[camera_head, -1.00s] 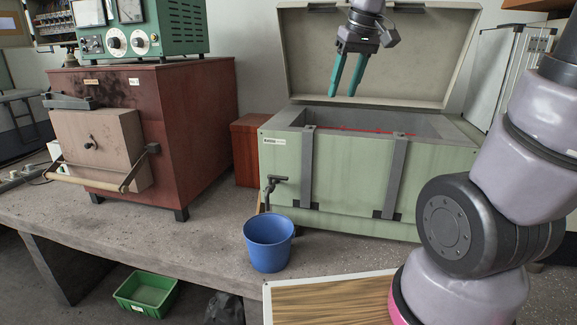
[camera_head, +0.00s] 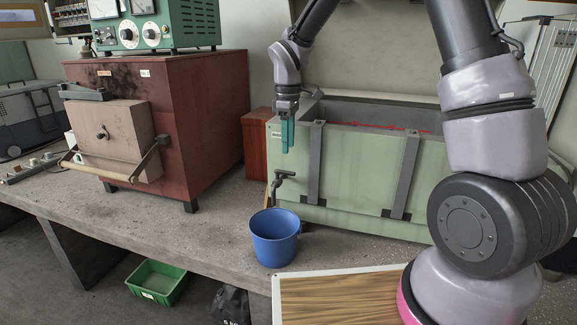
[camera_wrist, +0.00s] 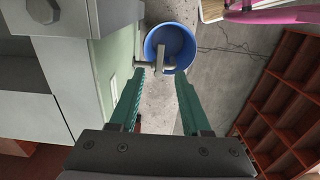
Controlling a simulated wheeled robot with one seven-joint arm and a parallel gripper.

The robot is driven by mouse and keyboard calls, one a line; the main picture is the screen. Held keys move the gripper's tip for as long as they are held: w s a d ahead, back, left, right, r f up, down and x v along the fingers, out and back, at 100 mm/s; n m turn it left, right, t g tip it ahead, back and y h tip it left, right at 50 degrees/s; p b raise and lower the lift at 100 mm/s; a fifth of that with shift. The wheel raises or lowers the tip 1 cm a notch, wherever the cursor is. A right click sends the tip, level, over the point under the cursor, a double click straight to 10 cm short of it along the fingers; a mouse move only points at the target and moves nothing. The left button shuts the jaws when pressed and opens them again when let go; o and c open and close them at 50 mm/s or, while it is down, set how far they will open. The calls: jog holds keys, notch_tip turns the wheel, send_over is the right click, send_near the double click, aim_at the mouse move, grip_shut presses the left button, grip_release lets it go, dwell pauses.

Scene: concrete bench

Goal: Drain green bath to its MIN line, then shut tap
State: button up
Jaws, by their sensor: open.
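The green bath (camera_head: 350,175) stands on the bench at the right with its lid raised and a red line along its inner wall. Its tap (camera_head: 283,177) sticks out low on the front left side. A blue bucket (camera_head: 274,238) stands under the tap; the tap also shows in the wrist view (camera_wrist: 156,66), in front of the bucket (camera_wrist: 170,46). My gripper (camera_head: 287,148) points down above the tap, apart from it. In the wrist view its teal fingers (camera_wrist: 163,88) are open and empty, with the tap beyond their tips. I cannot tell whether water runs.
A red-brown furnace (camera_head: 200,125) with a green meter box (camera_head: 165,25) stands at the left. A wood-grain board (camera_head: 340,300) lies at the front. A green crate (camera_head: 157,282) sits below the bench. Bare bench (camera_head: 215,225) lies left of the bucket.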

notch_tip(320, 180, down, 8)
jog(key=shift+r, duration=0.1)
grip_shut()
